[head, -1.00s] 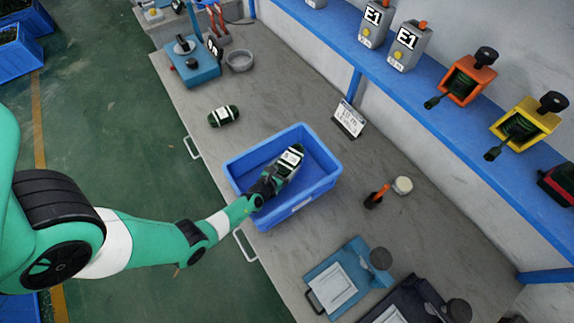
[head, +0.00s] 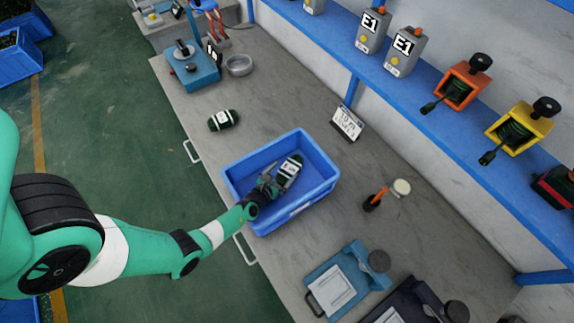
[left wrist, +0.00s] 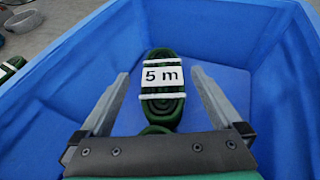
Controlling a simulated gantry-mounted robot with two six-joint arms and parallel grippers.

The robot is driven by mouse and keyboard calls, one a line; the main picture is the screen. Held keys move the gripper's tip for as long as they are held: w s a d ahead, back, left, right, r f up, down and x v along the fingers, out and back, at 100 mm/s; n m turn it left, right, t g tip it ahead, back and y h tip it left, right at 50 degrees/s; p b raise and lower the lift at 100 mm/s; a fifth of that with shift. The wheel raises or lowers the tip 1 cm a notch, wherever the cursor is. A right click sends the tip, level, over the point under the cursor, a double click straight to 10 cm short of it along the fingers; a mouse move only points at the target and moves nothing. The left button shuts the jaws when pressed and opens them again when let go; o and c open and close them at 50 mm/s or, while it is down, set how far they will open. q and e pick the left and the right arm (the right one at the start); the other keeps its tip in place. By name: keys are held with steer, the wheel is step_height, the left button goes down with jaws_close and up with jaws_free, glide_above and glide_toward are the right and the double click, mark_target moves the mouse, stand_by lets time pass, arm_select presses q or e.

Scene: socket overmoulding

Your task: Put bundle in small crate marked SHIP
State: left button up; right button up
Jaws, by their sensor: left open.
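A dark green coiled bundle with a white "5 m" label (left wrist: 163,78) lies in the blue crate (head: 318,190). In the head view the bundle (head: 289,170) is towards the crate's far right part. My left gripper (head: 272,184) reaches into the crate from the left. In the left wrist view its two fingers (left wrist: 160,100) are spread apart on either side of the bundle, with gaps between, and it is open. A second green bundle with a white label (head: 223,120) lies on the grey table outside the crate. My right gripper is not in view.
A small sign (head: 347,122) stands behind the crate. A blue shelf (head: 400,85) with winders runs along the wall.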

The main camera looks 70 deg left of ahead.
arm_select(q)
steer(key=p+v, duration=0.1)
steer(key=v, duration=0.4)
steer(key=shift+s+d+r+p, duration=0.1)
steer(key=shift+d+r+p, duration=0.1)
steer(key=shift+r+p, duration=0.2)
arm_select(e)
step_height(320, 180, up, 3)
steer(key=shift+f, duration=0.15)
